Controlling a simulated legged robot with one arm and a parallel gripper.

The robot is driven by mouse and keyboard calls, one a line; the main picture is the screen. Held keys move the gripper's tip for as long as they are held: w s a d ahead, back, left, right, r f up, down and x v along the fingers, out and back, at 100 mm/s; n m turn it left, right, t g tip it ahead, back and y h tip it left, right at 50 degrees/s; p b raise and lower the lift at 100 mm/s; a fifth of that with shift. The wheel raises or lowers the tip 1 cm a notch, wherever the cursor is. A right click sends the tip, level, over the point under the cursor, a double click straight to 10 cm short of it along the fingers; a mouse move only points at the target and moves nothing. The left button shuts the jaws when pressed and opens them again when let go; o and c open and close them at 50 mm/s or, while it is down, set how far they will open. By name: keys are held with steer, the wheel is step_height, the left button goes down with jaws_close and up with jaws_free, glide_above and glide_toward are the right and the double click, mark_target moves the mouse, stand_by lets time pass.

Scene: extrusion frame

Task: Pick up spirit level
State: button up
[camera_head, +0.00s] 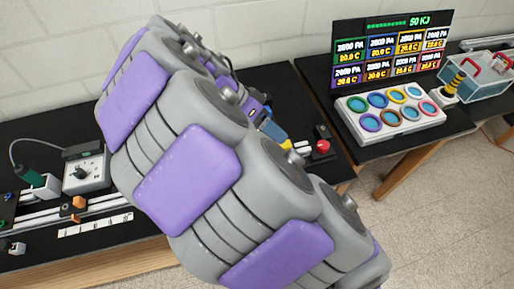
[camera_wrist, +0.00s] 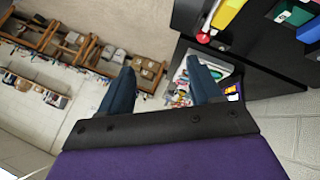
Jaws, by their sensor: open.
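A yellow bar-shaped thing (camera_wrist: 229,13) lies on the black worktop at the top right of the wrist view; I cannot tell for sure that it is the spirit level. In the head view a small yellow part (camera_head: 286,144) shows beside my arm, and the rest is hidden. My gripper (camera_wrist: 160,64) has its two dark blue fingers wide apart, with nothing between them. The yellow thing lies beyond and to the right of the fingers, not touching them. In the head view my gripper (camera_head: 271,128) is mostly hidden behind my arm.
A red button (camera_head: 322,147) stands at the worktop's right edge. At left are a white dial box (camera_head: 87,173) and metal bars (camera_head: 100,206). A second black table holds a panel of coloured rings (camera_head: 390,112) and a clear case (camera_head: 478,88). A floor gap separates the tables.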

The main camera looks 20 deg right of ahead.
steer(key=w+a+f+m+t+h, duration=0.2)
steer(key=w+a+f, duration=0.1)
steer(key=a+f, duration=0.35)
steer(key=w+a+f+m+t+h, duration=0.1)
steer(key=w+a+f+m+h, duration=0.15)
steer(key=w+a+f, duration=0.35)
steer(key=d+f, duration=0.1)
steer(key=d, duration=0.1)
steer(key=s+d+f, duration=0.1)
steer(key=d, duration=0.2)
steer(key=s+d+f, duration=0.1)
steer(key=d, duration=0.2)
steer(key=shift+s+d+f+p, duration=0.1)
steer(key=shift+s+p, duration=0.1)
steer(key=shift+p, duration=0.1)
steer(key=shift+d+f, duration=0.15)
steer(key=shift+f, duration=0.3)
steer(key=x, duration=0.6)
steer(key=shift+d, duration=0.15)
steer(key=shift+a+r, duration=0.1)
steer(key=shift+a, duration=0.4)
steer(key=shift+c, duration=1.4)
steer(key=shift+d, duration=0.35)
steer(key=c, duration=0.9)
steer(key=shift+a, duration=0.15)
